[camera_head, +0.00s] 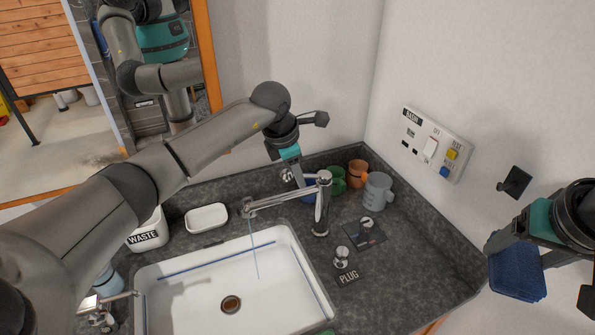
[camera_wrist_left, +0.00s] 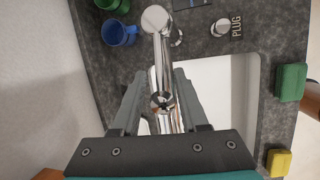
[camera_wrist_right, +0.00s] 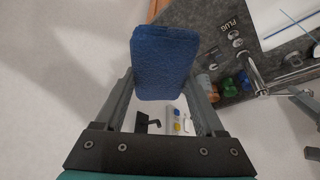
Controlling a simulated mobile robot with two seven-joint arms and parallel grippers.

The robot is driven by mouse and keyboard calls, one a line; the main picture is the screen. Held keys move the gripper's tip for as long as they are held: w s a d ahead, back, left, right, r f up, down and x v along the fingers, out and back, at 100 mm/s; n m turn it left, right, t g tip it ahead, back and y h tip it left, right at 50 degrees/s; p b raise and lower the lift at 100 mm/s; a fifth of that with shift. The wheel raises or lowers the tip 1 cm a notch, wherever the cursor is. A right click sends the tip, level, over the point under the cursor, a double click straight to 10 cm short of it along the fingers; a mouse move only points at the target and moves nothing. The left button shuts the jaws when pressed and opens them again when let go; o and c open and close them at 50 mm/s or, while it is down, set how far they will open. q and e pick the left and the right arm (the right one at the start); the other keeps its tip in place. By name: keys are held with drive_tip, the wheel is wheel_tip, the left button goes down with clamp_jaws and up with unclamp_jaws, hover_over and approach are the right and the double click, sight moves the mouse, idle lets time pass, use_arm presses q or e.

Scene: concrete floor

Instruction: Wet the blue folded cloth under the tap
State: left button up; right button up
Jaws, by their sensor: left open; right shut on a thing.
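The blue folded cloth (camera_head: 517,272) hangs in my right gripper (camera_head: 512,245), off the counter's right side. In the right wrist view the cloth (camera_wrist_right: 165,62) sits between the shut fingers. The chrome tap (camera_head: 321,205) stands behind the white sink (camera_head: 200,299), its spout reaching left over the basin. A thin pale-blue line like a water stream (camera_head: 255,250) drops from the spout. My left gripper (camera_head: 298,178) is open just behind the tap. In the left wrist view the tap (camera_wrist_left: 158,60) shows beyond and between its fingers; contact cannot be told.
Blue, green, orange and grey mugs (camera_head: 377,192) stand behind and right of the tap. A plug (camera_head: 342,258) and a dark plate lie right of the sink. A white dish (camera_head: 207,217) and WASTE bin (camera_head: 148,232) stand left. A switch panel (camera_head: 436,143) is on the wall.

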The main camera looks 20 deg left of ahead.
use_arm(q)
drive_tip(key=b+v, duration=0.1)
drive_tip(key=v, duration=1.1)
drive_tip(key=shift+b, duration=0.3)
use_arm(e)
drive_tip(key=shift+f, duration=0.8)
use_arm(q)
drive_tip(key=shift+s, duration=0.1)
